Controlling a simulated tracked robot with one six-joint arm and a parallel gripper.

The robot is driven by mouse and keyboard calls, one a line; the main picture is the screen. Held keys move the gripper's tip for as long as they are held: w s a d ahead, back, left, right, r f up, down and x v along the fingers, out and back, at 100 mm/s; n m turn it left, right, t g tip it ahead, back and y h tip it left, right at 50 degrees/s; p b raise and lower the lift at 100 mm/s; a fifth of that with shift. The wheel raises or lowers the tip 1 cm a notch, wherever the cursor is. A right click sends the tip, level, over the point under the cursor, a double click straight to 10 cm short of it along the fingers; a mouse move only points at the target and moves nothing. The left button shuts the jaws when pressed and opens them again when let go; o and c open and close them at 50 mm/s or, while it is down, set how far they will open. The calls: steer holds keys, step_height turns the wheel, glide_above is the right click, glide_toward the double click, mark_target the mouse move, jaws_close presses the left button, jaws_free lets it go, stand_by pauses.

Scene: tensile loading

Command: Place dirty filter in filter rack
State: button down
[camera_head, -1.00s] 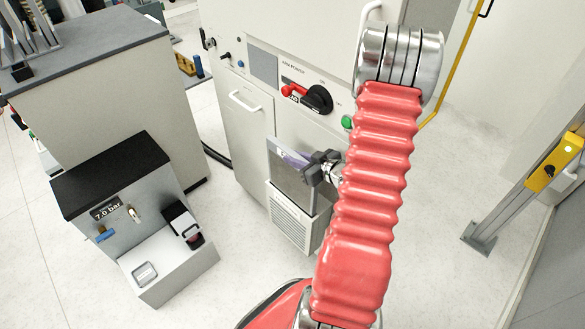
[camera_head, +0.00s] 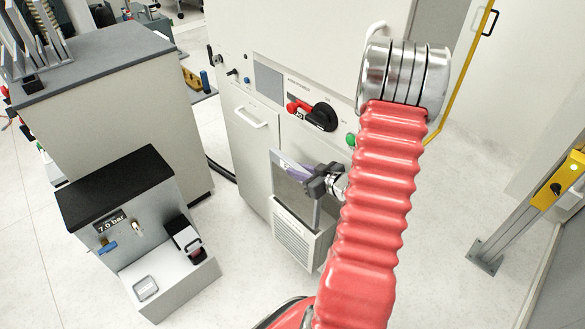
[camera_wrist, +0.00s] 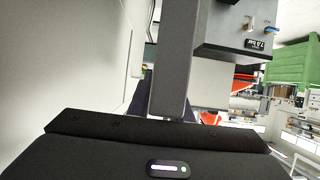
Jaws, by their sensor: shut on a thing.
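The dirty filter, a thin grey framed panel (camera_head: 291,188), stands upright above a white vented housing (camera_head: 294,240) on the front of the large white machine. I cannot tell whether its lower edge is still inside the housing. My gripper (camera_head: 312,181) is shut on the filter's upper part from the right. In the wrist view the filter shows edge-on as a grey bar (camera_wrist: 175,65) beyond my dark gripper body, which hides the grip. The filter rack (camera_head: 36,42), with several upright grey panels, stands on the dark-topped cabinet at the far upper left.
A grey test unit (camera_head: 120,205) with a pressure display and a white tray stands at front left. The white machine (camera_head: 255,140) has a red and black switch (camera_head: 318,114). A yellow-boxed post (camera_head: 535,205) stands at right. Pale floor is open between.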

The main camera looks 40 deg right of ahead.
steer(key=w+a+r, duration=0.3)
steer(key=w+a, duration=1.1)
steer(key=w+a+r, duration=0.1)
steer(key=w+a, duration=0.1)
steer(key=a, duration=0.7)
steer(key=w+a+r, duration=0.1)
steer(key=w+a, duration=0.2)
steer(key=a, duration=0.6)
steer(key=shift+a, duration=0.3)
steer(key=shift+w+a, duration=0.1)
